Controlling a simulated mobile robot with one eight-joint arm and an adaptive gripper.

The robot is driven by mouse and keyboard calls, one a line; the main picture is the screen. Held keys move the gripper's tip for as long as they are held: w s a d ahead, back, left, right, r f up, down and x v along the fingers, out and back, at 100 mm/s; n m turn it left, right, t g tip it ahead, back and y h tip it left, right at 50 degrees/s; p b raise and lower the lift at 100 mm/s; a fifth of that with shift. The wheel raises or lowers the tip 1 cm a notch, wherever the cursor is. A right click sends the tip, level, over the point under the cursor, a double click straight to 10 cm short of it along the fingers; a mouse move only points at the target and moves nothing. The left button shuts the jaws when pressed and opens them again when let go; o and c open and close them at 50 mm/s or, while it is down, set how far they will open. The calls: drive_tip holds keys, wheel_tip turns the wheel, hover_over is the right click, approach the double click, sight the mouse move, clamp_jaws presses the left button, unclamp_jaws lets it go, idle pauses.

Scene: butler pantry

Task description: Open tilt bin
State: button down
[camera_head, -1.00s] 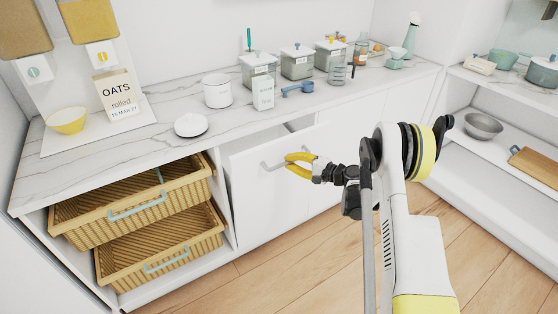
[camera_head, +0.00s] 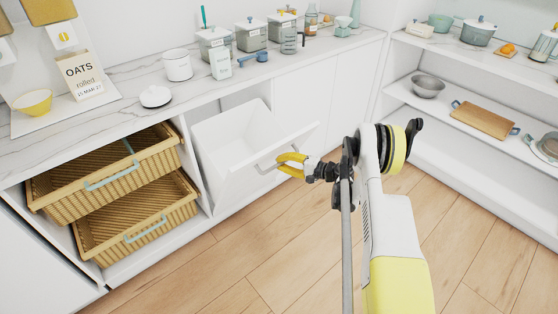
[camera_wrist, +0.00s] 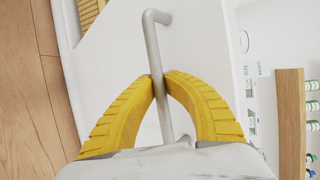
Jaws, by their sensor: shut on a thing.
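The white tilt bin (camera_head: 228,135) in the lower cabinet is tipped outward, its top open and its inside showing. Its grey bar handle (camera_head: 262,170) is on the front panel. My gripper (camera_head: 282,163) has yellow fingers and is shut on the handle, at the right part of the bar. In the wrist view the two yellow fingers (camera_wrist: 160,80) close around the grey handle (camera_wrist: 151,40), with the white bin front (camera_wrist: 110,70) behind it. The bin's lower edge is partly hidden from the head camera.
Two wicker baskets (camera_head: 110,175) with blue handles sit left of the bin. The marble counter (camera_head: 130,75) above holds jars, a canister and a scoop. Shelves (camera_head: 440,90) stand at the right. The wooden floor (camera_head: 270,250) in front is clear.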

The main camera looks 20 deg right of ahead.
drive_tip(key=shift+r, duration=0.1)
drive_tip(key=c, duration=1.4)
unclamp_jaws()
drive_tip(key=v, duration=1.2)
